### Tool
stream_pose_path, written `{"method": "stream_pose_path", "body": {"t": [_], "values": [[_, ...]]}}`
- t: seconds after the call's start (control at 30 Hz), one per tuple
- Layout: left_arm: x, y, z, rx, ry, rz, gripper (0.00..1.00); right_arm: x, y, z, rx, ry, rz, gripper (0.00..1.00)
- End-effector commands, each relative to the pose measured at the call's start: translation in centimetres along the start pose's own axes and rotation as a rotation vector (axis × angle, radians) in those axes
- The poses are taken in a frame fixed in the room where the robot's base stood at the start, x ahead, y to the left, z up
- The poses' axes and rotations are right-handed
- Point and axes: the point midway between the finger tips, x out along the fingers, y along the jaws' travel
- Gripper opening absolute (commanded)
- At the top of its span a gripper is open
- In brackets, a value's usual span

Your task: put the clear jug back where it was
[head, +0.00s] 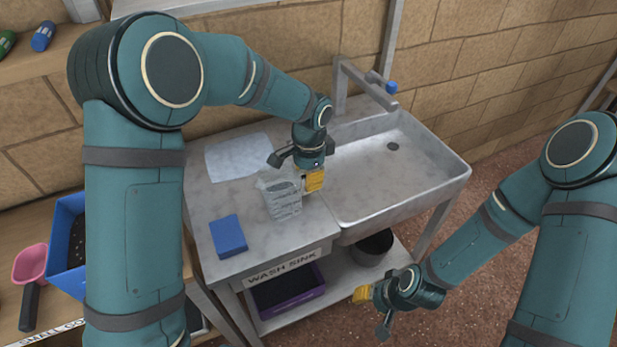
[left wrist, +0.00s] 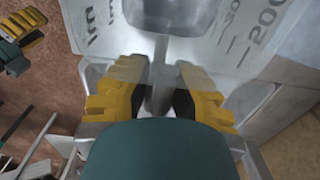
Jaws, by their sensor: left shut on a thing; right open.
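The clear jug (head: 281,198) is upright at the front of the grey drainboard (head: 215,188), left of the sink basin. My left gripper (head: 311,181) is at the jug's right side, shut on its handle. In the left wrist view the yellow fingers of the left gripper (left wrist: 160,92) close on the handle, and the jug wall (left wrist: 225,45) with printed markings fills the top. I cannot tell whether the jug's base touches the board. My right gripper (head: 371,311) is open and empty, low in front of the sink; it also shows in the left wrist view (left wrist: 20,45).
A blue sponge (head: 228,236) lies left of the jug. A pale sheet (head: 238,157) lies behind it. The sink basin (head: 400,172) and tap (head: 365,80) are to the right. A purple crate (head: 290,291) and dark pot (head: 373,248) stand on the lower shelf.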

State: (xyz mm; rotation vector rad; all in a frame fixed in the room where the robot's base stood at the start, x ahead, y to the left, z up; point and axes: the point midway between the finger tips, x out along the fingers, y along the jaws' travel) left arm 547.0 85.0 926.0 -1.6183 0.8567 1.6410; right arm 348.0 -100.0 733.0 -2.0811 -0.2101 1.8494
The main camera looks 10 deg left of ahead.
Motion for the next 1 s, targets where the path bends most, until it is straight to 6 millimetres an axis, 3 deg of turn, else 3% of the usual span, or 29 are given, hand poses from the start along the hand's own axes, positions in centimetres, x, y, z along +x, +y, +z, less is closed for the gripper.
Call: {"method": "stream_pose_path", "body": {"t": [0.1,0.13,0.17,0.2,0.57,0.67,1.0], "values": [[0.2,0.0,0.0,0.000,0.000,0.000,0.00,0.1,0.0,0.0,0.000,0.000,0.000,0.44],[0.2,0.0,0.0,0.000,0.000,0.000,0.30,0.1,0.0,0.0,0.000,0.000,0.000,0.44],[0.2,0.0,0.0,0.000,0.000,0.000,0.41,0.1,0.0,0.0,0.000,0.000,0.000,0.44],[0.2,0.0,0.0,0.000,0.000,0.000,0.44,0.1,0.0,0.0,0.000,0.000,0.000,0.44],[-0.4,0.0,0.0,-0.001,0.001,0.000,0.44,-0.1,0.0,0.0,0.000,0.000,0.000,0.44],[-1.6,-0.1,0.0,-0.001,0.003,-0.002,0.44,-0.4,-0.1,0.0,0.000,-0.001,0.000,0.44],[-8.4,-0.1,-0.1,-0.002,0.004,-0.002,0.44,-1.8,-0.7,0.2,0.001,-0.008,0.000,0.44]]}}
